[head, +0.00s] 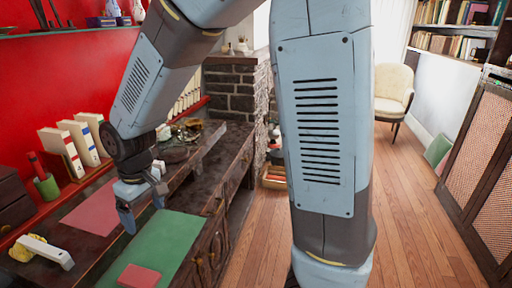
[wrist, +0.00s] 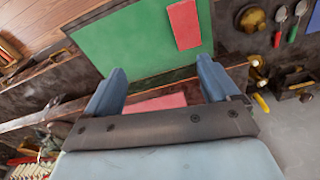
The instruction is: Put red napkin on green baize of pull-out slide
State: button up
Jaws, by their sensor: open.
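The red napkin (head: 138,276) lies flat on the green baize (head: 165,240), near its front edge in the head view. The wrist view also shows the napkin (wrist: 184,24) on the baize (wrist: 125,42), toward its right side and apart from my fingers. My gripper (head: 143,198) is open and empty, above the dark desk near the far left corner of the baize. In the wrist view my gripper (wrist: 160,88) has its two blue fingers wide apart. A flat pinkish-red panel (head: 95,210) lies on the desk left of the baize, partly showing between the fingers.
A white-handled item (head: 46,250) lies on the desk at lower left. Wooden floor (head: 410,220) is clear at right.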

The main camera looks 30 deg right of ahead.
jog(key=s+d+r+m+t, duration=0.2)
jog(key=d+r+m, duration=0.2)
jog(key=d+r, duration=0.95)
jog(key=s+d+r+m+t, duration=0.3)
jog(key=s+d, duration=0.6)
jog(key=d, duration=0.3)
jog(key=shift+s+r+m+h, duration=0.35)
jog(key=shift+r+m+h, duration=0.05)
jog(key=shift+r+m, duration=0.1)
